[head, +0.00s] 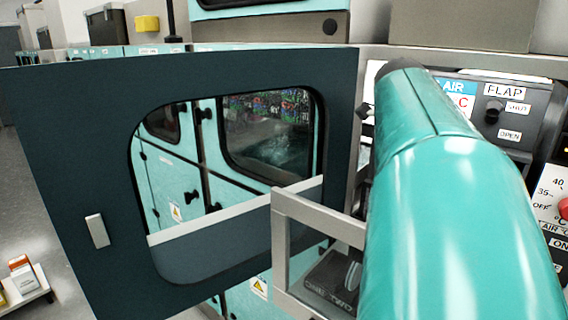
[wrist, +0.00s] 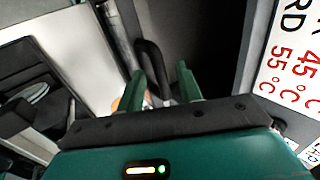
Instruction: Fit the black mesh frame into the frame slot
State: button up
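My gripper (wrist: 161,72) shows in the wrist view with its two green fingers apart. A black curved bar, like a handle (wrist: 150,58), lies between and just beyond the fingertips. I cannot tell whether the fingers touch it. In the head view my arm covers the right middle, and the gripper is hidden. I cannot identify the black mesh frame for sure in either view. A grey metal bracket (head: 280,240) stands left of my arm, with a black piece marked "ONE TWO" (head: 335,285) inside it. I cannot tell whether this is the frame slot.
A large dark door with a window (head: 80,150) stands open at the left. A control panel (head: 505,110) with knobs and labels is behind my arm at the right. A white temperature label (wrist: 290,60) is at the right of the wrist view. Floor shows far left.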

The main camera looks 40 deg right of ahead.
jog(key=v, duration=0.9)
jog(key=shift+r, duration=0.15)
